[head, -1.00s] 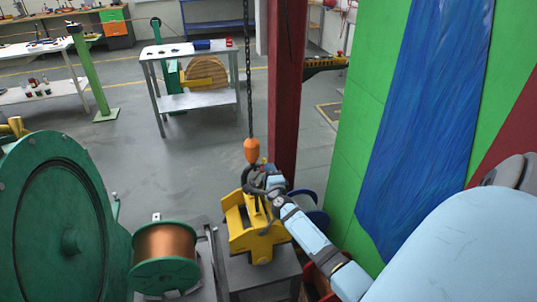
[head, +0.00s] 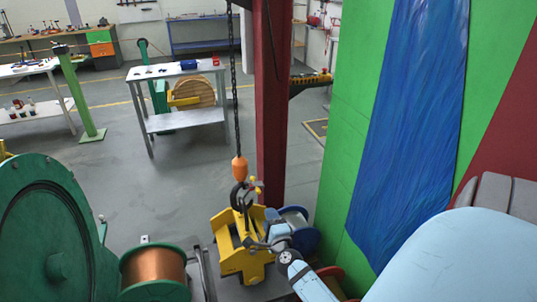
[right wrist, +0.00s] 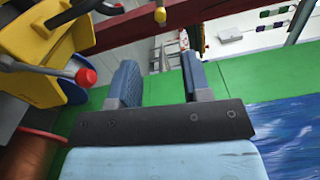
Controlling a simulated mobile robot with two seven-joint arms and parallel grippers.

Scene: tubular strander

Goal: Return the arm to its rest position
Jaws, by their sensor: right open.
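My right arm reaches in from the lower right of the head view. Its right gripper (head: 266,241) is beside the right side of the yellow lifting device (head: 230,258); contact there cannot be told. In the right wrist view the right gripper (right wrist: 160,82) is open, with nothing between its two blue-grey fingers. The yellow device (right wrist: 40,45) is left of the fingers there, with a red-tipped lever (right wrist: 84,76). A chain with an orange hook block (head: 239,169) hangs above the device, its dark hook at the device's top. My left gripper is not in view.
A copper spool (head: 155,268) and a large green reel (head: 45,230) stand at left. A blue spool (head: 298,230) is right of the device. A red column (head: 272,110) and a green panel (head: 345,150) stand behind.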

